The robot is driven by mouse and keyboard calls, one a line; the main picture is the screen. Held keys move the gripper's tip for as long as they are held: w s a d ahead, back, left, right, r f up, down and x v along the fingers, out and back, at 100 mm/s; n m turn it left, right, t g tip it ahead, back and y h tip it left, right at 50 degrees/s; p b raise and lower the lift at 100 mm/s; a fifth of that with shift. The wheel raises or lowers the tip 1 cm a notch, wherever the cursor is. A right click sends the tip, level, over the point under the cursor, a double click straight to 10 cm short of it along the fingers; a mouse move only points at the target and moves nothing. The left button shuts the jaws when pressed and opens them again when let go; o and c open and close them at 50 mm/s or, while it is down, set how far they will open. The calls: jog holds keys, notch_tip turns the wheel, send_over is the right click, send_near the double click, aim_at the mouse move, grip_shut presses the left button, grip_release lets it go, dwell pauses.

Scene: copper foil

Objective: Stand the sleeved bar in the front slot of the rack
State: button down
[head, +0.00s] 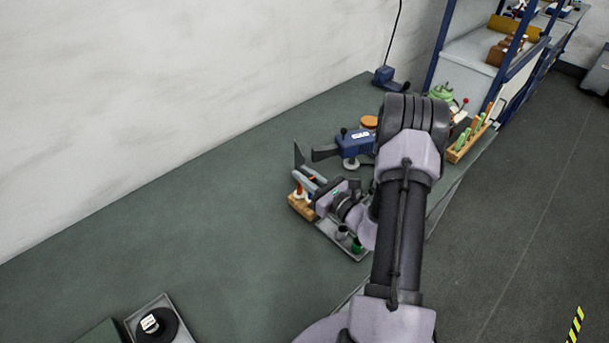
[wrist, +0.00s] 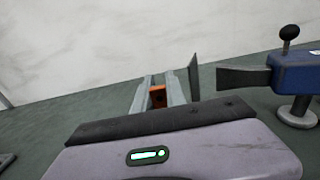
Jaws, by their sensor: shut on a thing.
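My gripper (head: 312,182) reaches over the bench at the centre of the head view. In the wrist view its two grey fingers (wrist: 158,97) point away, with an orange piece (wrist: 157,96) between them. I take this for the sleeved bar; most of it is hidden by the fingers and gripper body. A small wooden block (head: 302,208), possibly the rack, stands just below the gripper, with orange and white parts by it. Its slots cannot be made out. Another wooden rack (head: 457,155) at the right holds several green and orange upright pieces.
A blue tool (head: 354,143) with a flat dark nozzle stands close behind the gripper. A dark upright plate (wrist: 194,77) is just right of the fingers. A grey tray (head: 352,252) with small cups lies beside the gripper. The left bench (head: 180,235) is largely clear.

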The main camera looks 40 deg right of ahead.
jog(key=c, duration=1.3)
grip_release()
jog(key=s+d+p, duration=0.1)
jog(key=s+d, duration=0.1)
jog(key=s, duration=1.5)
jog(key=shift+s+d, duration=0.15)
jog(key=shift+d, duration=0.05)
jog(key=o, duration=0.3)
jog(key=shift+o, duration=0.2)
jog(key=shift+r+p, duration=1)
